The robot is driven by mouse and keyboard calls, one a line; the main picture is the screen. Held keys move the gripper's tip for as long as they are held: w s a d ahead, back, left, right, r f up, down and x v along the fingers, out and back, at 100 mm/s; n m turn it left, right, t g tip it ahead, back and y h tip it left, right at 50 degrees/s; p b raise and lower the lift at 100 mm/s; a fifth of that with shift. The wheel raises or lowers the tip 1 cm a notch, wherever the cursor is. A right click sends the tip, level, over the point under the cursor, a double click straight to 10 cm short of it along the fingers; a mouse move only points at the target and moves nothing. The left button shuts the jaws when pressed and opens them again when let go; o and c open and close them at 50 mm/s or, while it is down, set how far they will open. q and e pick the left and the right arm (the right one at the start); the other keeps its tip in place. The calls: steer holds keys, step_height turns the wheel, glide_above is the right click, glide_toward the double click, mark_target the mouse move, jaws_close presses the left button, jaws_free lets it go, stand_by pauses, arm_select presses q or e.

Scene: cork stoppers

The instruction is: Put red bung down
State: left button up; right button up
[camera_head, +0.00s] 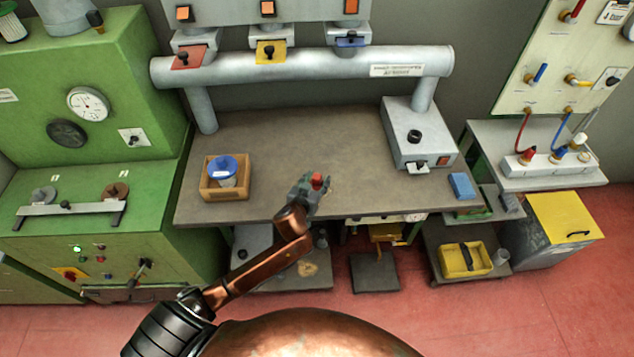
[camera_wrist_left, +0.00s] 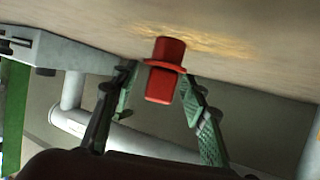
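The red bung (camera_head: 317,181) is at the front part of the workbench, at my left gripper (camera_head: 311,188). In the left wrist view the bung (camera_wrist_left: 166,72) has a flange around its middle and sits between the tips of the two green-grey fingers (camera_wrist_left: 160,78). The fingers stand apart, with a narrow gap visible on each side of the bung's body, so the gripper looks open around it. The brown bench top (camera_wrist_left: 245,45) is close to the bung's far end; I cannot tell whether they touch. My right gripper is not in view.
A wooden box (camera_head: 211,187) with a blue-lidded container (camera_head: 223,170) stands at the bench's left. A grey unit (camera_head: 418,137) stands at the right, with a blue block (camera_head: 461,186) near the corner. The bench's middle (camera_head: 300,138) is clear. A thick pipe (camera_head: 300,67) runs behind.

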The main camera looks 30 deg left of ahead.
arm_select(q)
jaws_close()
stand_by(0.3)
steer(key=shift+r, duration=0.1)
